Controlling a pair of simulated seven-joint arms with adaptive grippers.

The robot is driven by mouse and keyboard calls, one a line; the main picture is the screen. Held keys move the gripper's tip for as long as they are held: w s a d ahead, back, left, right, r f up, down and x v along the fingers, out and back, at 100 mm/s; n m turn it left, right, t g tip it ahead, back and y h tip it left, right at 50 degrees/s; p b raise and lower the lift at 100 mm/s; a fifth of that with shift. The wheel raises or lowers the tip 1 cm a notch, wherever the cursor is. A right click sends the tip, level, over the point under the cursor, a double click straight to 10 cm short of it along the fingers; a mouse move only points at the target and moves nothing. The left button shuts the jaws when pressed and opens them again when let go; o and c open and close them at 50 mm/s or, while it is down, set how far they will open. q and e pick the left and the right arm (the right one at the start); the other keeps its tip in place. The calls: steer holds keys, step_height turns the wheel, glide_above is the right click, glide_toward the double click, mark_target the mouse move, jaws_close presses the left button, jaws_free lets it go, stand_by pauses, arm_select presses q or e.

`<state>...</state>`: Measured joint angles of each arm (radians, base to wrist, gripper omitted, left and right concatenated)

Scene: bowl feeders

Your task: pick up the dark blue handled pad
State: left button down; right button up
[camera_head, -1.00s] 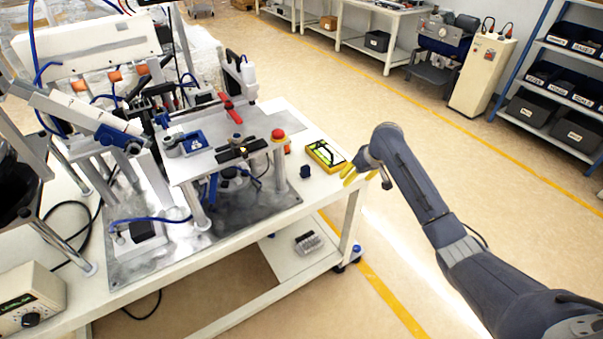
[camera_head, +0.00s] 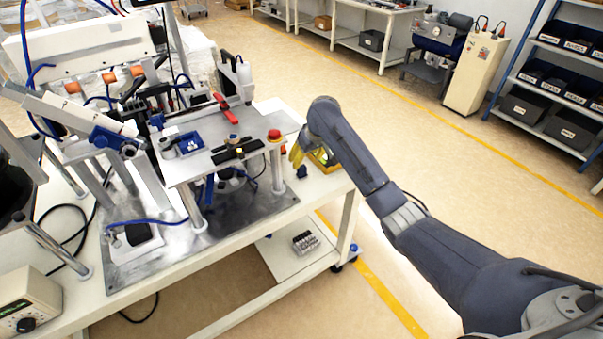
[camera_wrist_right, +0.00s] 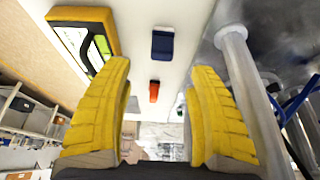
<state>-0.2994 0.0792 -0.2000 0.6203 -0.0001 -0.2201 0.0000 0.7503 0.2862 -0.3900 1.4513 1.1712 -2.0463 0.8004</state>
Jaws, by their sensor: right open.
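The dark blue pad (camera_head: 302,171) lies on the white table top near its right front edge. In the right wrist view the dark blue pad (camera_wrist_right: 162,43) shows as a small block ahead of the fingers, centred between them and apart from both. My right gripper (camera_head: 297,155) is over the table just above the pad in the head view, with yellow fingers pointing down. In the wrist view my right gripper (camera_wrist_right: 160,72) is open with nothing between its fingers. My left gripper is not in view.
A yellow-framed device (camera_wrist_right: 85,38) lies left of the pad in the wrist view; my right arm partly hides it in the head view. A small red-orange object (camera_wrist_right: 154,91) lies near the pad. A metal fixture post (camera_wrist_right: 237,80) stands close to the right finger.

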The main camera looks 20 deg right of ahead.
mark_target(302, 166)
steer(key=x, duration=0.4)
steer(key=shift+f, duration=0.25)
steer(key=shift+x, duration=2.7)
steer(key=shift+s, duration=0.1)
jaws_close()
step_height(302, 166, up, 20)
